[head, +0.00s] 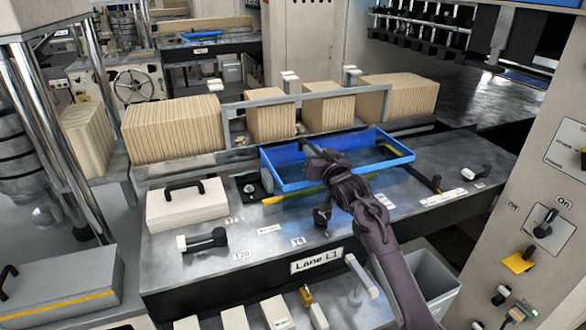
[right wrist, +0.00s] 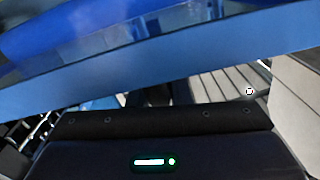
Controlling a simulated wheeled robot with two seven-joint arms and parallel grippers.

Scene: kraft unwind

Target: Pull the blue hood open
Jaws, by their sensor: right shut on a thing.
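The blue hood (head: 396,158) is a shallow blue frame with a dark, see-through middle, over the steel bench in the head view. It sits tilted, and its far right edge stands higher than the bench top. My right gripper (head: 308,150) reaches over the hood from the front and is shut on part of it near its back left side. The exact grip spot is hidden by the hand. In the right wrist view the blue hood (right wrist: 200,55) fills the upper part, close to the camera; the fingertips are not visible there. My left gripper is not in view.
Rows of kraft-coloured stacks (head: 172,130) stand behind a grey rail (head: 270,100). A cream box with a black handle (head: 187,205) sits left of the hood. A control panel (head: 545,225) stands at right.

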